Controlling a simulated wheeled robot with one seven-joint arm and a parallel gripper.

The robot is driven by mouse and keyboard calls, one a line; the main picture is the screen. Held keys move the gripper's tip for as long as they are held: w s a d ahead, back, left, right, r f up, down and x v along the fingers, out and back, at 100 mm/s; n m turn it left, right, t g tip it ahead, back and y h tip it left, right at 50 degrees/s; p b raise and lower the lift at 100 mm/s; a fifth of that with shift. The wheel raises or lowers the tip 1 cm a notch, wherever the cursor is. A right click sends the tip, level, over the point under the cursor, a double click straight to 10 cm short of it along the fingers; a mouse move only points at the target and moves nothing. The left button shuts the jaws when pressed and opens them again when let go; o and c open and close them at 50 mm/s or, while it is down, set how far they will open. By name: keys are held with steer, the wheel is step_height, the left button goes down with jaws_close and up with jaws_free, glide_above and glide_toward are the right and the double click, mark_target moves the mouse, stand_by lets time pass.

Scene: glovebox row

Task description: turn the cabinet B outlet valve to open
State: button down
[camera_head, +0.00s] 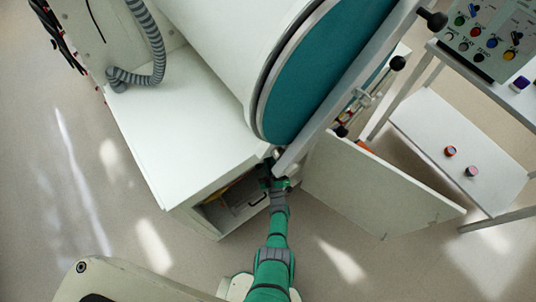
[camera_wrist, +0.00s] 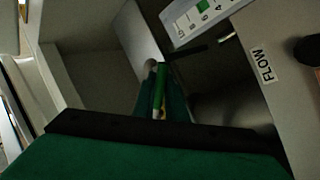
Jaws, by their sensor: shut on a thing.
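My gripper (camera_head: 277,183) is at the top front edge of a white cabinet, below the large round teal door, in the head view. In the wrist view my gripper (camera_wrist: 160,108) is shut on a narrow green bar (camera_wrist: 160,82), which looks like the outlet valve's handle. The bar runs away from the camera between the fingers. The valve body and its position marks cannot be made out, and my gripper hides the handle in the head view. A label reading FLOW (camera_wrist: 263,65) is on a pale panel to the right.
A white scale plate with numbers and a green patch (camera_wrist: 203,6) is close by in the wrist view. The white cabinet (camera_head: 185,130) has an open front and a door panel (camera_head: 375,190) swung out to the right. A shelf rack (camera_head: 440,130) stands further right.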

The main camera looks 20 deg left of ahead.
steer(key=shift+w+d+r+n+y, duration=0.1)
steer(key=shift+r+n+y, duration=0.1)
steer(key=shift+n+y, duration=0.35)
steer(key=c, duration=1.8)
jaws_free()
steer(key=s+d+f, duration=0.2)
steer(key=s+d, duration=0.6)
steer(key=s, duration=0.6)
steer(key=shift+s+d, duration=0.15)
steer(key=shift+d, duration=0.05)
